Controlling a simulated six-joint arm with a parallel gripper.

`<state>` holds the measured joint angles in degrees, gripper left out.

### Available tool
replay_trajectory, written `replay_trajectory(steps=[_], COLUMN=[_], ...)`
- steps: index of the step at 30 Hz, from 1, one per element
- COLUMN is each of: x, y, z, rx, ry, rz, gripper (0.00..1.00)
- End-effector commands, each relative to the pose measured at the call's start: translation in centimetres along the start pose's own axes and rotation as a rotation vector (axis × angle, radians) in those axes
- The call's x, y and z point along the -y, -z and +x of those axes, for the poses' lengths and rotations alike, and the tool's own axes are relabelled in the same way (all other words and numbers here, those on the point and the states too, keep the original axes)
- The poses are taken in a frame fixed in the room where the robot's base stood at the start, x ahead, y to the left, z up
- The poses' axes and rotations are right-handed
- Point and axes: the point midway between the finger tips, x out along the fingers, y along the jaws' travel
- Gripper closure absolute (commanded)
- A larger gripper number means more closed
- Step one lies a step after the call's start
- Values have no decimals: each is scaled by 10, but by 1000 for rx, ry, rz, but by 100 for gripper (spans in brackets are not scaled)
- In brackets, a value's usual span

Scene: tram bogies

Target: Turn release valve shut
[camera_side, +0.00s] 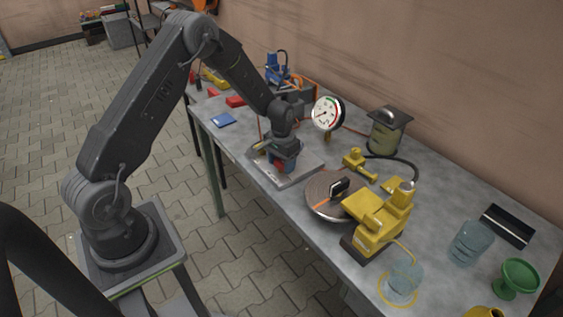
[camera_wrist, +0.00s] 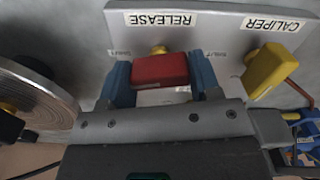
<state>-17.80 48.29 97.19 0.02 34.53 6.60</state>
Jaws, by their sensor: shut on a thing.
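The red release valve handle (camera_wrist: 160,70) is below the upside-down RELEASE label (camera_wrist: 160,19) in the wrist view, with a brass piece at its upper edge. My gripper (camera_wrist: 166,82) is shut on it, one blue finger at each end. The handle lies crosswise in that view. Small lettering beside it is too small to read surely. In the side view my gripper (camera_side: 286,165) points down at the grey valve plate (camera_side: 307,168), and the handle is mostly hidden by the fingers.
A yellow handle (camera_wrist: 265,70) under the CALIPER label stands close right of my gripper in the wrist view. In the side view a brake disc (camera_side: 318,199) with a yellow caliper (camera_side: 378,219), a dial gauge (camera_side: 326,114) and a reservoir (camera_side: 386,134) stand nearby on the table.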

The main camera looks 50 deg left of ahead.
Motion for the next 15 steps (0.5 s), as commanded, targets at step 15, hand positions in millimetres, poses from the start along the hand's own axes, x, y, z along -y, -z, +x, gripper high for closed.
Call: replay_trajectory(steps=[15], x=[0], y=[1], z=[0], rx=[-2], ry=[0], rz=[202], gripper=[66])
